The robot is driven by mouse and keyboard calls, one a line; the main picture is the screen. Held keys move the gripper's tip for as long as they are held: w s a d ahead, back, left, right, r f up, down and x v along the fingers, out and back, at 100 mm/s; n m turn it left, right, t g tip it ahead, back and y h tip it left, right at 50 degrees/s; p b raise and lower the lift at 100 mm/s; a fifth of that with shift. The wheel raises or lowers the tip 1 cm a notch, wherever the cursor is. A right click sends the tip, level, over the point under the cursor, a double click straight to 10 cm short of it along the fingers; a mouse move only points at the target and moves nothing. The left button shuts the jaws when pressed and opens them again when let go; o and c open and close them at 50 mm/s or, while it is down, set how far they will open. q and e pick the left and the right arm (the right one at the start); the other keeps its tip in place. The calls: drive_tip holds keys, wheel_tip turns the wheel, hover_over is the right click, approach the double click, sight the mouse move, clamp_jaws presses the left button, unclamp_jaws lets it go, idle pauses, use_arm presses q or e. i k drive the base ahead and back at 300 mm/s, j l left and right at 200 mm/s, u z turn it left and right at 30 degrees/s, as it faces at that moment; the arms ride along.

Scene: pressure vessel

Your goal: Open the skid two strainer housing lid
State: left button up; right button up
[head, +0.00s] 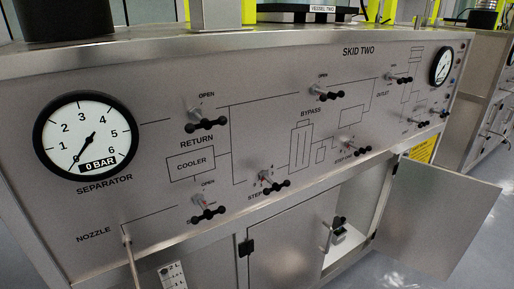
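The skid two panel (270,140) fills most of the head view, seen at an angle from its left. I cannot pick out a strainer housing or its lid for certain. Low on the panel's right, a cabinet door (440,215) stands open, and the opening beside it shows a small light-grey part (345,237) that I cannot identify. The separator gauge (86,135) reads 0 BAR with its needle at 0. Neither of my grippers is in view.
Several black-handled valves, such as the return valve (205,121) and bypass valve (325,92), stick out of the panel. The open door juts into the floor space at right. A label reading VESSEL TWO (322,8) shows at the top. Another skid (492,85) stands behind at right.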

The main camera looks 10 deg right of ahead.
sight(338, 223)
drive_tip(key=l, duration=0.55)
drive_tip(key=i+l+z, duration=0.15)
drive_tip(key=l, duration=0.35)
drive_tip(key=i+l, duration=0.1)
drive_tip(key=l, duration=0.45)
drive_tip(key=k+z, duration=0.05)
